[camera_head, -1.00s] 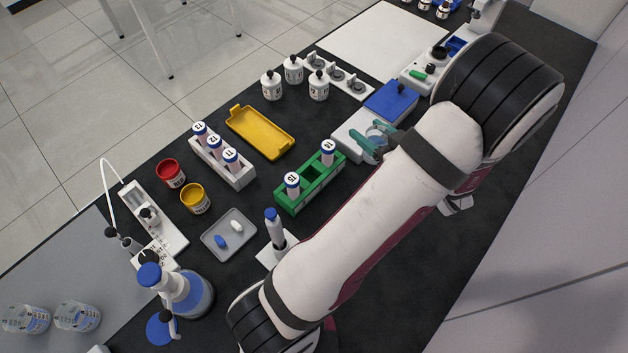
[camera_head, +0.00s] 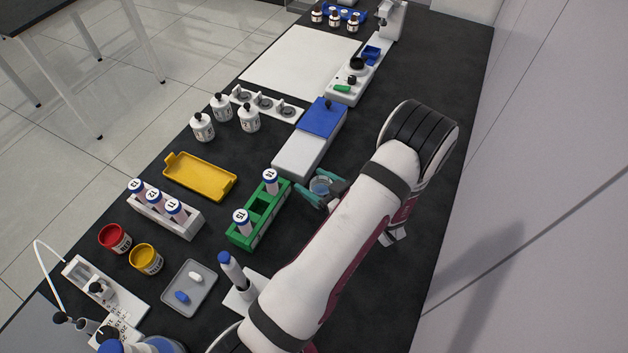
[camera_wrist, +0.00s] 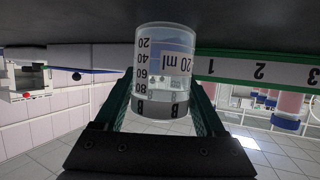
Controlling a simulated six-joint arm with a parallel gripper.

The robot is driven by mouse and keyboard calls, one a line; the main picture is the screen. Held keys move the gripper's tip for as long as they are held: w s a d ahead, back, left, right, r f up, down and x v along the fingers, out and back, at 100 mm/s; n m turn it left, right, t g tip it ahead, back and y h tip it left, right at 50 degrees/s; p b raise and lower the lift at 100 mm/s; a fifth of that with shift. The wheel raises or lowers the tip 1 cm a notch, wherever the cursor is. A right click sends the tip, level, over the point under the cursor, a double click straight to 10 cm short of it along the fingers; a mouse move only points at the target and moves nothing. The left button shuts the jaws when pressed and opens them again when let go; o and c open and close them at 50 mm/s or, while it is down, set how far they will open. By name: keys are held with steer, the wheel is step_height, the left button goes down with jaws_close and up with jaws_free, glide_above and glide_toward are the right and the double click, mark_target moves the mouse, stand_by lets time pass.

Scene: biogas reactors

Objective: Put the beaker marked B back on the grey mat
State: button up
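The clear beaker marked B (camera_wrist: 150,85) sits between the teal fingers of my gripper (camera_wrist: 163,98) in the wrist view, with its print upside down there. The grey mat (camera_head: 22,328) shows only as a corner at the lower left; the rest is out of the picture.
The green rack (camera_head: 259,212) with two tubes stands close left of the beaker. Black bench right of my arm is clear.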

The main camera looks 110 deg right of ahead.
steer(key=shift+o, duration=1)
steer(key=shift+s+a+r, duration=0.1)
steer(key=shift+a+r, duration=0.1)
steer(key=shift+r, duration=0.1)
steer(key=shift+o, duration=0.4)
steer(key=v, duration=0.7)
